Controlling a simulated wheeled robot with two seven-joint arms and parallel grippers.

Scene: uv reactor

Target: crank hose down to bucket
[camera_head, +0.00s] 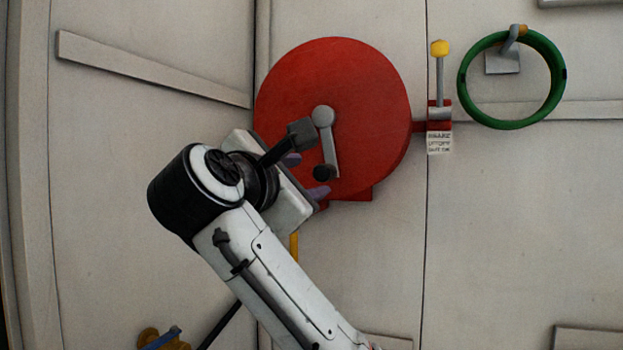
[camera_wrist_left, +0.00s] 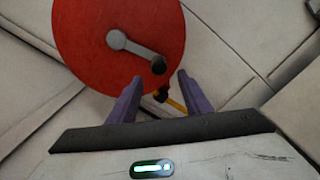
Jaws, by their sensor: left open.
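A red hose reel (camera_head: 290,100) is on the wall; it also shows in the left wrist view (camera_wrist_left: 85,45). Its grey crank arm (camera_head: 329,145) points down to a black knob (camera_head: 322,173). In the left wrist view the knob (camera_wrist_left: 159,65) appears between and just beyond my fingertips. My left gripper (camera_head: 307,175) has purple fingers, open and empty, at the reel's lower left. A short yellow length (camera_head: 294,246), apparently the hose, hangs below the reel, partly behind my gripper. No bucket is seen. My right gripper is not in view.
Right of the reel is a lever with a yellow knob (camera_head: 440,47) above a small label. A green ring (camera_head: 463,88) hangs on a wall hook farther right. A brown item with a blue part (camera_head: 163,340) is at bottom left. The wall at lower right is mostly clear.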

